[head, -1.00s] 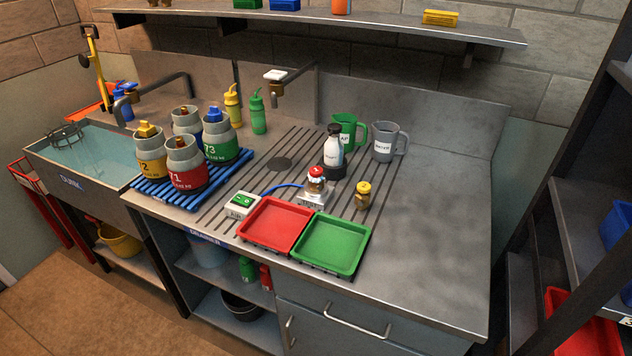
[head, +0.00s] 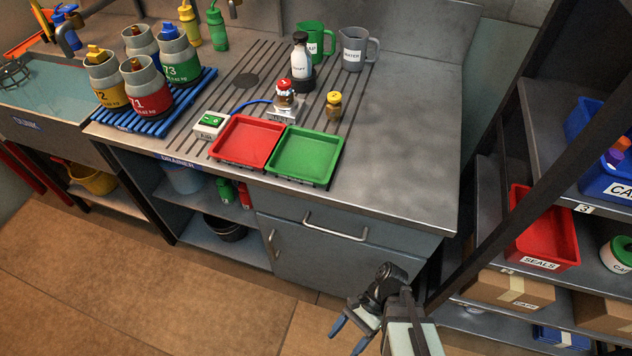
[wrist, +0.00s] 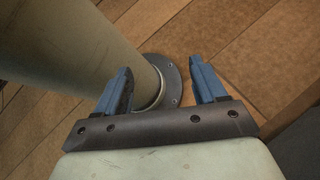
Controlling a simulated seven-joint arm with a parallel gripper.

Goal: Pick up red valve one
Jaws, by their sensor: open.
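A brass valve with a red cap (head: 284,90) stands upright in a small white fixture (head: 283,114) on the steel counter, behind the trays. I cannot read a number on it. A similar valve with a yellow cap (head: 333,106) stands to its right. My gripper (head: 349,336) is low in front of the cabinet, far from the counter top. It is open and empty; the wrist view shows its two blue fingers apart (wrist: 160,75) above the floor.
A red tray (head: 246,141) and a green tray (head: 306,156) lie at the counter's front. A dark-capped bottle (head: 301,66), a green jug (head: 313,42) and a grey jug (head: 354,50) stand behind. The counter's right side is clear. A shelf rack (head: 500,200) stands right.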

